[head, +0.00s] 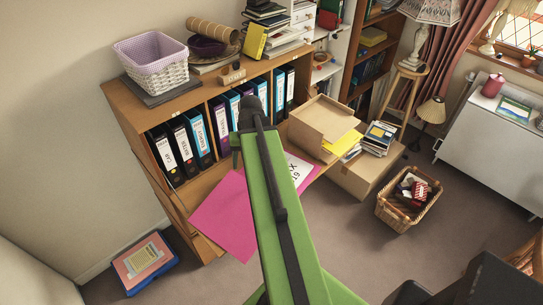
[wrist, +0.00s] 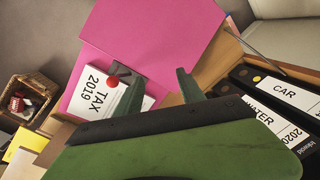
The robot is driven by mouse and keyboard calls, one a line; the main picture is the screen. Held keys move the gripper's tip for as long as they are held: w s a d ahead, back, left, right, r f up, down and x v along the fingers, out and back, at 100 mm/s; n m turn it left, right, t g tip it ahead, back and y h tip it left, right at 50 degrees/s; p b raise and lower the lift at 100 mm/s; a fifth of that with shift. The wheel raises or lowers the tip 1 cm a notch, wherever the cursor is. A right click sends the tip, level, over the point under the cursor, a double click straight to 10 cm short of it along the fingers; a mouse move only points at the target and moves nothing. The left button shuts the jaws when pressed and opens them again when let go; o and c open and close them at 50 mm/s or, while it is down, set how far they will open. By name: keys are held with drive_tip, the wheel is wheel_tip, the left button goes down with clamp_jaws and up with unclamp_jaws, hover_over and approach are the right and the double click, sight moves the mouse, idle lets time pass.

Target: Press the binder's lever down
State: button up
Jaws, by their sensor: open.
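A pink binder (head: 226,214) lies open on the bureau's flap. Its pink cover also fills the upper middle of the wrist view (wrist: 160,35). White papers (wrist: 97,92) marked TAX 2019 lie on it and show in the head view (head: 298,171). A grey metal part with a red knob (wrist: 113,80), apparently the lever, stands beside the papers. My gripper (wrist: 160,76) is open and empty above the binder, its left finger close to the grey part. I cannot tell whether they touch. In the head view my arm hides part of the binder and its lever.
Upright labelled binders (head: 197,135) fill the bureau shelf, near my gripper's right in the wrist view (wrist: 275,112). An open cardboard box (head: 322,122) stands right of the flap. A wicker basket (head: 405,208) stands on the floor, with bare carpet around it.

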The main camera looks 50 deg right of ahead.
drive_tip(key=s+d+r+m+p, duration=0.35)
drive_tip(key=s+d+r, duration=0.35)
drive_tip(key=d, duration=0.4)
drive_tip(key=shift+n+t, duration=0.4)
drive_tip(key=shift+n, duration=0.05)
drive_tip(key=a+f+b, duration=0.1)
drive_tip(key=f+b, duration=0.4)
drive_tip(key=f, duration=0.1)
drive_tip(key=w+f+b, duration=0.1)
drive_tip(key=f+b, duration=0.5)
drive_tip(key=w+a+f+b, duration=0.1)
drive_tip(key=f+b, duration=0.5)
drive_tip(key=shift+w+a+f, duration=0.1)
drive_tip(key=shift+w+a, duration=0.05)
drive_tip(key=shift+a, duration=0.2)
clamp_jaws()
